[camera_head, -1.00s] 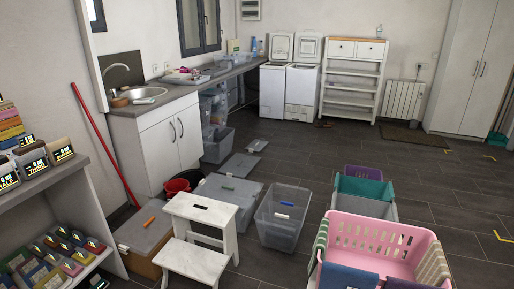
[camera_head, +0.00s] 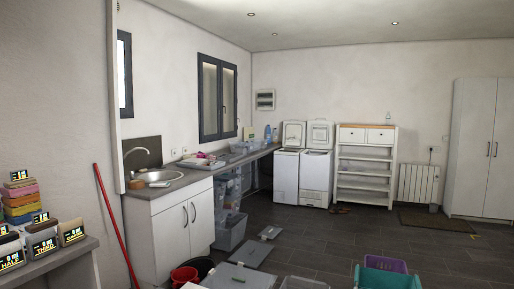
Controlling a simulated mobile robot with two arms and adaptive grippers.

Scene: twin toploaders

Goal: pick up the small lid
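A small grey lid (camera_head: 270,232) lies flat on the dark tiled floor, to the right of the clear bins under the counter. A larger grey lid (camera_head: 250,254) lies on the floor just nearer to me. Another broad grey lid (camera_head: 238,277) shows at the bottom edge, partly cut off. Neither of my grippers is in view.
A white sink cabinet (camera_head: 172,235) and a red pole (camera_head: 117,226) stand at the left. Red and black buckets (camera_head: 184,277) and a teal basket (camera_head: 388,278) are at the bottom edge. Two white toploaders (camera_head: 302,178) stand at the back. Floor before them is clear.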

